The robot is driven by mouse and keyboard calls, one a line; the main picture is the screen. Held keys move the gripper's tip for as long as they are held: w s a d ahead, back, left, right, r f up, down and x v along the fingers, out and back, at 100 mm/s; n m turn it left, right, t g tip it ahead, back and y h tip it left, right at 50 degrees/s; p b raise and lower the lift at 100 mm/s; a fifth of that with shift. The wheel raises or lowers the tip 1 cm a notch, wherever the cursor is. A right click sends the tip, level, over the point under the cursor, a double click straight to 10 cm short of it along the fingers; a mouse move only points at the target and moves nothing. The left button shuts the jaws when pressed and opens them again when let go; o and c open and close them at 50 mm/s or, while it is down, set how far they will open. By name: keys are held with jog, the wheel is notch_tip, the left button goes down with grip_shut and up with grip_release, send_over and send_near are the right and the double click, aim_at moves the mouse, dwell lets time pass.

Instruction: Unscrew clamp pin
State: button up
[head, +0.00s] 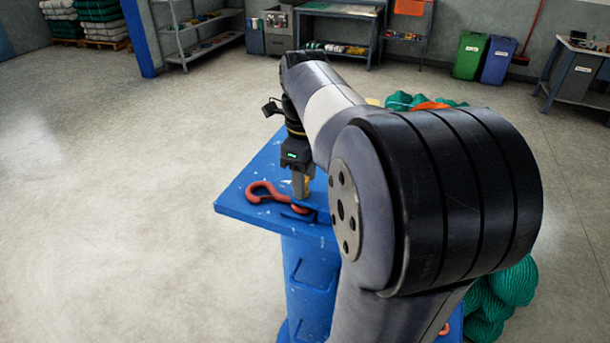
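My gripper (300,190) points down over the left part of a blue bench top (250,188). Its fingers reach down close to a small yellow-brass piece (308,187), which may be the clamp pin. The fingers hide part of it, and I cannot tell whether they touch or hold it. A red hook (266,192) lies on the bench just left of the fingers. A small dark blue bracket (298,215) sits on the top near the front edge, just below the fingertips. My arm hides the right part of the bench.
Green netting (510,285) is piled at the bench's right side, with more netting (405,101) behind my arm. Shelving (200,35), a workbench (340,30), a green bin (470,55) and a blue bin (499,60) stand along the back wall. The floor to the left is clear.

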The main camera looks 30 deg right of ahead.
jog(key=c, duration=0.6)
jog(key=shift+c, duration=0.2)
